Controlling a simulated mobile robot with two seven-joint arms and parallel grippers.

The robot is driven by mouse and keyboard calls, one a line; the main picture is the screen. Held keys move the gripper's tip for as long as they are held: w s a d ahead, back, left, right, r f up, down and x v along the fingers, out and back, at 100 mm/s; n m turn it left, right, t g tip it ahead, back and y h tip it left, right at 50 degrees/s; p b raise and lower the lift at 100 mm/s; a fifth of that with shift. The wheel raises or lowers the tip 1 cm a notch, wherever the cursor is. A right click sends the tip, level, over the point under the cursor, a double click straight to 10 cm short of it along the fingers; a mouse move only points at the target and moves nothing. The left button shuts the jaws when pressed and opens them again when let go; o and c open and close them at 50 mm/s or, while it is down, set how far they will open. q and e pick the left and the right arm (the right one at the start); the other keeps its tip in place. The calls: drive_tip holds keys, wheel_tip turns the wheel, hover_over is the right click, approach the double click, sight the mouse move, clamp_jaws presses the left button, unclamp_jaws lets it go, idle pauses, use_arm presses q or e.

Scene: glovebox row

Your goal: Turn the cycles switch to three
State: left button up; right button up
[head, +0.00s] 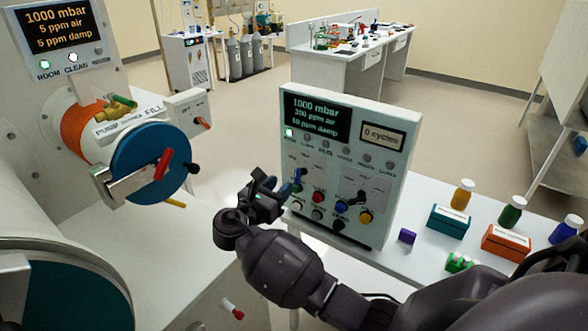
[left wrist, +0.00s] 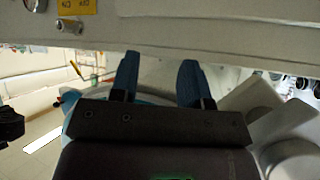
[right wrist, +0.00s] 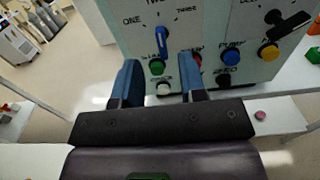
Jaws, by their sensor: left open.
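The cycles switch is a blue lever (right wrist: 163,42) on the control panel (head: 345,165), with ONE, TWO and THREE marked around it. In the right wrist view it stands about upright, roughly toward TWO. It also shows in the head view (head: 297,179). My right gripper (right wrist: 161,72) is open, its two blue fingers apart, just in front of and a little below the lever. No contact is visible. In the head view my right gripper (head: 270,190) is at the panel's left side. My left gripper (left wrist: 160,72) is open and empty under a pale ledge, outside the head view.
A small display (head: 382,134) on the panel reads 0 cycles. A green button (right wrist: 157,67) and a blue knob (right wrist: 231,56) sit near the lever. A black-handled switch (right wrist: 288,23) is to the right. Bottles and boxes (head: 448,220) stand right of the panel.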

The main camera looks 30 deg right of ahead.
sight(296, 171)
drive_tip(key=p+x, duration=0.1)
drive_tip(key=x, duration=0.7)
drive_tip(key=shift+w+d, duration=0.15)
drive_tip(key=shift+d, duration=0.1)
clamp_jaws()
